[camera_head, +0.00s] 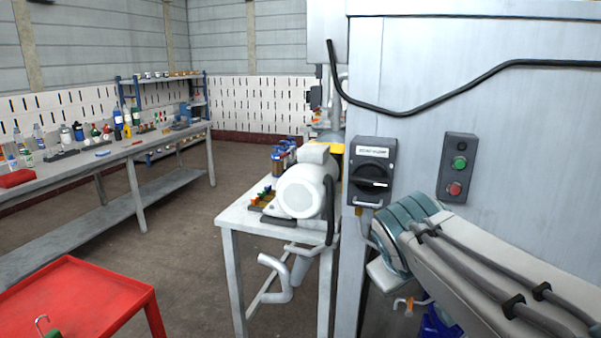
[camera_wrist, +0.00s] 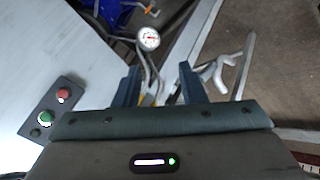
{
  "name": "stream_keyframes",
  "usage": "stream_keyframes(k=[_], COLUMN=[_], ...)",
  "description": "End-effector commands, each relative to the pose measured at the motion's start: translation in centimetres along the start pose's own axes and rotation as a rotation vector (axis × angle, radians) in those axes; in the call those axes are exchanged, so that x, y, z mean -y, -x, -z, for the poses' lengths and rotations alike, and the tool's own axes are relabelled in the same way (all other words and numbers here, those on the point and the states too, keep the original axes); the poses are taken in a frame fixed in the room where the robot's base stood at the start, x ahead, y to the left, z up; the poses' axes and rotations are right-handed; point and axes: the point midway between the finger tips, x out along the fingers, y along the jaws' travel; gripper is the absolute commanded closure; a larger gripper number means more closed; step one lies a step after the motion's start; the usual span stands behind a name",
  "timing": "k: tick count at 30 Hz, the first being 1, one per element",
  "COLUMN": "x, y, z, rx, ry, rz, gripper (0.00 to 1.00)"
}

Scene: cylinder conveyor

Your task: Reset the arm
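My gripper (camera_wrist: 160,86) shows in the wrist view with its two dark fingers apart. It is open, and nothing is held between them. Beyond the fingers are a round pressure gauge (camera_wrist: 149,39) and a grey bent pipe (camera_wrist: 222,72), with the floor below. In the head view my arm (camera_head: 450,260) reaches in from the lower right, in front of the grey machine cabinet (camera_head: 530,110). I cannot make out my gripper's fingers in the head view.
A button box (camera_head: 457,168) and a rotary switch (camera_head: 372,172) are on the cabinet close to my arm. A white motor (camera_head: 306,190) sits on a small table (camera_head: 236,218). A red cart (camera_head: 80,295) and a long workbench (camera_head: 130,150) stand left, with open floor between.

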Motion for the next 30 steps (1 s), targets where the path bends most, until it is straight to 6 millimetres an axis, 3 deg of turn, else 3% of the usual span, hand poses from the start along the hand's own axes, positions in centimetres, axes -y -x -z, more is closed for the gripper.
stream_keyframes(k=[1, 15, 30], x=[-0.4, 3.8, 4.9], y=[1.7, 7.3, 7.7], z=[-0.3, -6.5, -7.5], rx=[0.03, 0.287, 0.325], ry=[-0.042, -0.419, -0.473], rz=[0.035, 0.317, 0.355], gripper=[0.63, 0.63, 0.63])
